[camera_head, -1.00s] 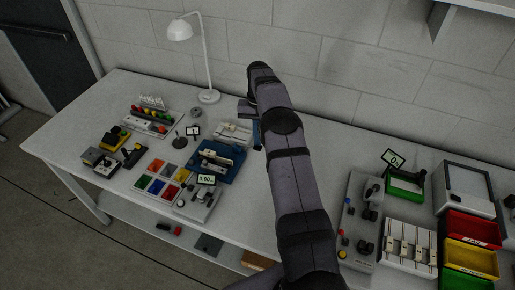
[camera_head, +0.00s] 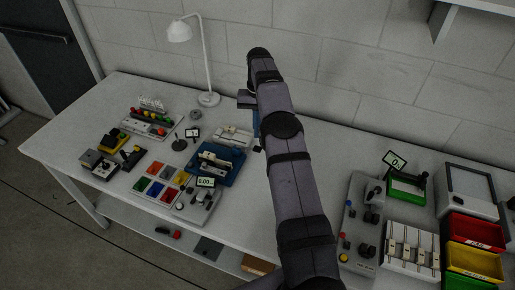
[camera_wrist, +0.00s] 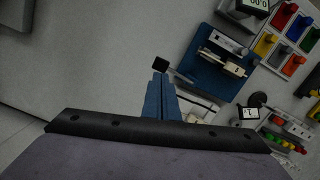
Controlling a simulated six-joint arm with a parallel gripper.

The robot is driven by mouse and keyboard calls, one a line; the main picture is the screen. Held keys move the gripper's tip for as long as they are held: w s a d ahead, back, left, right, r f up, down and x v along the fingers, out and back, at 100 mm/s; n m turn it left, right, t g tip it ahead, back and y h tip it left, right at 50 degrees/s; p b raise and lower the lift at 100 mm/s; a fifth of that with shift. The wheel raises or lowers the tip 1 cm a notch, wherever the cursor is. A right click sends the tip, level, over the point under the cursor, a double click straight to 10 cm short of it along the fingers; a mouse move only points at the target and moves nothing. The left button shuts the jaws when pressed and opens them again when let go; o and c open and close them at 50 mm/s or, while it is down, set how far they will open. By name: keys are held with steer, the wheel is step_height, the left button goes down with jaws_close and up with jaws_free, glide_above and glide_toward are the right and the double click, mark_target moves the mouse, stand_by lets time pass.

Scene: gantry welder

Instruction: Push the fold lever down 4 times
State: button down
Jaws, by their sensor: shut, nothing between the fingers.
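My gripper (camera_wrist: 161,98) shows in the wrist view as two blue fingers pressed together with nothing between them. In the head view its blue fingers (camera_head: 257,131) are partly hidden by my arm and hang over the back middle of the bench. A small black block (camera_wrist: 160,65) lies just beyond the fingertips in the wrist view; it may be the fold lever's knob, and I cannot tell whether they touch. A white device with bars (camera_head: 234,133) stands left of the fingers; its end near my gripper is partly hidden.
A blue fixture (camera_head: 230,169) stands in front of the white device, with coloured trays to its left. A white lamp (camera_head: 208,98) stands behind. Right of my arm are a green-based device (camera_head: 406,193) with a display, a control panel, and stacked bins (camera_head: 470,258).

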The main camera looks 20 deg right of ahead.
step_height(320, 180, up, 3)
steer(key=p, duration=1)
steer(key=shift+r, duration=0.2)
steer(key=shift+s+a+f+b, duration=0.15)
steer(key=shift+f+b, duration=0.7)
steer(key=shift+f, duration=0.95)
steer(key=shift+s+f+b, duration=0.2)
steer(key=shift+f+b, duration=0.6)
steer(key=shift+f, duration=0.95)
steer(key=shift+f, duration=0.1)
